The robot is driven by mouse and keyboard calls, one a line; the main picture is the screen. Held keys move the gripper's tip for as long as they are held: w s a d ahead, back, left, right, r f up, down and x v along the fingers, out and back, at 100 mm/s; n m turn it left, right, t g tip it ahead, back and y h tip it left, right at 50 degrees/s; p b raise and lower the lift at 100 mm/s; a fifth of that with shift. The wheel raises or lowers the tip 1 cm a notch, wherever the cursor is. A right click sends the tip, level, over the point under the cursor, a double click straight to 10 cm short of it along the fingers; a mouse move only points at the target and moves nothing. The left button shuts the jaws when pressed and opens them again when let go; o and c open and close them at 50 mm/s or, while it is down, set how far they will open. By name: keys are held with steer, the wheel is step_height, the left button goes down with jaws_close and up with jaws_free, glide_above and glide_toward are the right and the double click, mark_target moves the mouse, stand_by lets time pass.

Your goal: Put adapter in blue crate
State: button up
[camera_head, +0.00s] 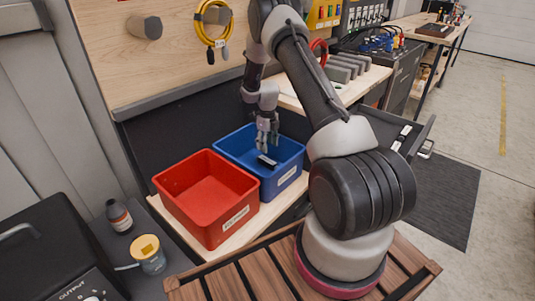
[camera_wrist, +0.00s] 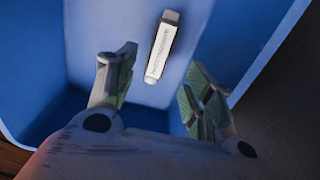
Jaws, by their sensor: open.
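The blue crate (camera_head: 291,166) stands on the wooden bench, right of a red crate. My gripper (camera_head: 266,143) points down into the blue crate, with its fingers apart. In the wrist view the open fingers (camera_wrist: 160,75) frame a small pale, stick-shaped thing with a grey end, which looks like the adapter (camera_wrist: 162,46). It is inside the blue crate (camera_wrist: 35,70), just past the fingertips, with no finger visibly touching it. In the head view a small dark and pale thing (camera_head: 267,161) shows below the fingers; whether it rests fully on the floor is unclear.
The red crate (camera_head: 238,226) is empty and close beside the blue one. An open drawer (camera_head: 372,118) at the right holds a pale stick-shaped item (camera_head: 401,137). A bottle (camera_head: 119,216) and a yellow-lidded jar (camera_head: 148,254) stand at the lower left.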

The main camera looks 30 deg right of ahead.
steer(key=s+a+r+n+t, duration=0.1)
steer(key=s+r+n, duration=0.15)
steer(key=r, duration=0.75)
steer(key=s+a+r+n, duration=0.15)
steer(key=r+n, duration=0.25)
steer(key=r, duration=0.6)
steer(key=s+a+r+n+t, duration=0.1)
steer(key=s+a+r+n, duration=0.1)
steer(key=s+r+n, duration=0.4)
steer(key=s+a+r+n, duration=0.15)
steer(key=s+r, duration=0.25)
steer(key=r, duration=0.4)
steer(key=s+a+r+n+t, duration=0.1)
steer(key=s+a+r+n, duration=0.1)
steer(key=s+n, duration=0.7)
steer(key=s+a+r+n+t, duration=0.1)
steer(key=s+r+n, duration=0.3)
steer(key=s+n, duration=0.5)
steer(key=s+a, duration=0.1)
steer(key=s, duration=0.7)
steer(key=shift+s+r, duration=0.15)
steer(key=shift+s, duration=0.15)
